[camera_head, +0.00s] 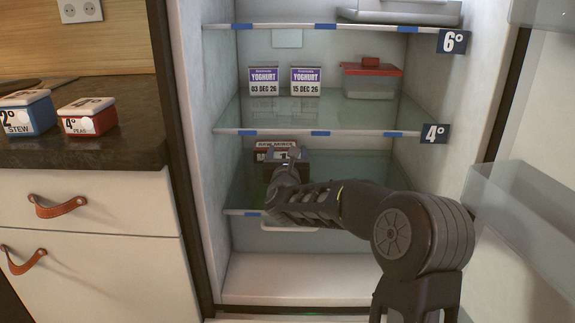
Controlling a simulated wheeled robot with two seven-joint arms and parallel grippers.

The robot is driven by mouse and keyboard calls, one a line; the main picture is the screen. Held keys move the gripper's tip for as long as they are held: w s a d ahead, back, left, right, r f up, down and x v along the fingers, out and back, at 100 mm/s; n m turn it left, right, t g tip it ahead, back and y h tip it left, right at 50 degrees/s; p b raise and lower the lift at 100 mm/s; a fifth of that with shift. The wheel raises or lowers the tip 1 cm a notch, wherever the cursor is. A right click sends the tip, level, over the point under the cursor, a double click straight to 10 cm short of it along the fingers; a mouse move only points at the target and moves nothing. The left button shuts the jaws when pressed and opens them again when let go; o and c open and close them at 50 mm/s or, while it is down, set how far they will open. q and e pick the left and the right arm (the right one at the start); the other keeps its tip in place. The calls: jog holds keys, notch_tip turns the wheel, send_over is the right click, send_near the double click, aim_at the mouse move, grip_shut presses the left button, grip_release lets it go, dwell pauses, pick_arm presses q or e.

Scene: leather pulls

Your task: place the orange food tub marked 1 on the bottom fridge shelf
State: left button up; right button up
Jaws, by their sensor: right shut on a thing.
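My right gripper (285,165) reaches into the open fridge, at the level of the bottom glass shelf (243,192). It is shut on a dark brownish tub (316,164), mostly hidden behind the gripper; a "1" seems to show on its pale label. The colour looks brown in the shade, not clearly orange. A pack lettered RAW MINCE (276,143) shows just behind and above it. I cannot tell whether the tub touches the shelf. My left gripper is not in view.
The middle shelf (310,132), tagged 4°, holds two yoghurt tubs (263,81) (305,80) and a red-lidded clear box (372,79). Blue STEW (28,115) and red PEAS (88,119) tubs stand on the left counter. The open door's bin (525,215) is at right.

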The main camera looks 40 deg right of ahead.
jog(key=shift+w+d, duration=0.2)
jog(key=shift+w, duration=0.1)
jog(key=shift+f+b, duration=0.8)
jog(key=shift+f, duration=0.9)
jog(key=shift+f, duration=0.1)
jog(key=o, duration=1.5)
jog(key=shift+o, duration=0.2)
